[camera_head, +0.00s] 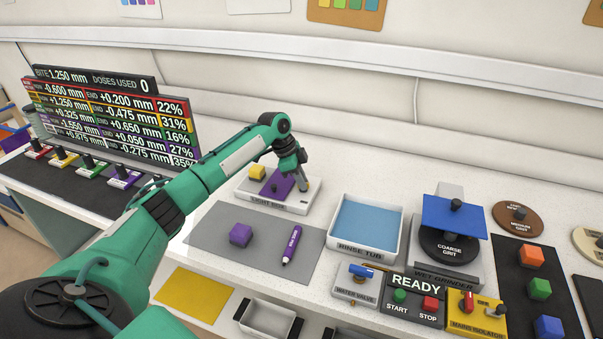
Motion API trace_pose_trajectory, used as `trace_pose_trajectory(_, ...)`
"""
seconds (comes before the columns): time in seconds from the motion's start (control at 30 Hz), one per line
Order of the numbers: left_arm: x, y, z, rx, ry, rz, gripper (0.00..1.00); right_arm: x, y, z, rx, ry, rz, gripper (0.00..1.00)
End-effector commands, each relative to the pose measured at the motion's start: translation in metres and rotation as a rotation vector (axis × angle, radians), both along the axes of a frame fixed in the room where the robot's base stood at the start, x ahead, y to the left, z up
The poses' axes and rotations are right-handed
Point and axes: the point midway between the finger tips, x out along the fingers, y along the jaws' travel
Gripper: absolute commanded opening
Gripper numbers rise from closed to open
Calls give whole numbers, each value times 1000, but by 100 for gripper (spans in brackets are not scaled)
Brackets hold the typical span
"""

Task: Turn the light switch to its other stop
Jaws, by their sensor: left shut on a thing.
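The light box (243,203) is a white, shallow box with its name on the front. It stands on the counter behind the grey mat. My left gripper (303,184) points down at the right end of the box, shut on the light switch there. The fingers hide most of the switch, so I cannot tell which stop it is at. My right gripper is not in view.
A purple cube (240,235) and a purple marker (292,245) lie on the grey mat (213,232). The rinse tub (358,251) stands close to the right of the light box. The wet grinder (447,279) is farther right. A readout board (110,115) stands behind at left.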

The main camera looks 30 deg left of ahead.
Motion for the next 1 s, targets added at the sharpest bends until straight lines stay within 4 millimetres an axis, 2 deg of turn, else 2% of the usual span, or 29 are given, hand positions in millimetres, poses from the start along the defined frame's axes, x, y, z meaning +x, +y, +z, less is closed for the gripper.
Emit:
trace_pose_trajectory(0.03,-1,-1,7,-1,1,40,0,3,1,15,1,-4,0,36)
trace_pose_trajectory(0.3,-2,-2,7,-2,0,296,0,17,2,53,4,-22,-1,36)
trace_pose_trajectory(1.0,-3,-6,8,-2,-1,957,0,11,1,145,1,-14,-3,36)
